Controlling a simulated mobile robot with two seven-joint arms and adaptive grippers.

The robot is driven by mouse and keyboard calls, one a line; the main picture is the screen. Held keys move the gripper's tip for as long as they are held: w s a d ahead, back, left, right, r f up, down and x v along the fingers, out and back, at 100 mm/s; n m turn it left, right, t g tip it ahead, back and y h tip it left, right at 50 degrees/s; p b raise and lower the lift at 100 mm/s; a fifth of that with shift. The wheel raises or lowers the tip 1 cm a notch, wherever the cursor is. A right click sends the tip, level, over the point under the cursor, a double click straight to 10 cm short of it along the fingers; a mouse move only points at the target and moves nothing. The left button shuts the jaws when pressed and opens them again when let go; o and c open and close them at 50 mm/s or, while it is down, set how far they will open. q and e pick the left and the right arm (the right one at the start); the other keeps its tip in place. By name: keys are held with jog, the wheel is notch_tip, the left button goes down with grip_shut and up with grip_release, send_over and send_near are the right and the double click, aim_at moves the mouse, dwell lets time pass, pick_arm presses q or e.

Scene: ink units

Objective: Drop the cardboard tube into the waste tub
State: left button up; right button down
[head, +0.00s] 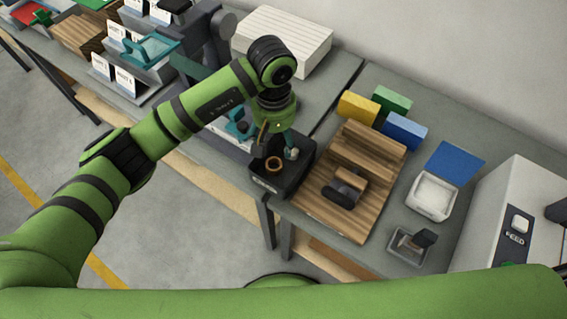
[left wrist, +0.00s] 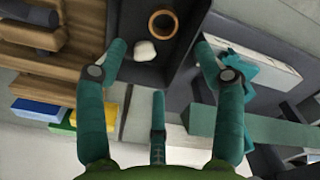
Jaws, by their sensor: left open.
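The waste tub (head: 293,180) is a black open box with a small label on its front, at the table edge in the head view. It also shows in the left wrist view (left wrist: 184,72). The cardboard tube (head: 274,163) shows as a tan ring inside the tub; the left wrist view shows its round open end (left wrist: 152,22). Its length is hidden. A crumpled white piece (left wrist: 145,51) lies near it in the tub. My left gripper (head: 276,150) is over the tub, its teal fingers (left wrist: 161,62) spread with nothing between them. My right gripper is out of view.
Right of the tub stands a wooden slatted tray (head: 316,199) with a dark roller-like part on it. Yellow (head: 358,107), green (head: 392,101) and blue (head: 404,132) boxes stand behind. A teal part (head: 238,125) and grey equipment are close left of the gripper.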

pick_arm(q)
notch_tip(320, 180, up, 7)
dwell(0.3)
jog(key=shift+f, duration=0.15)
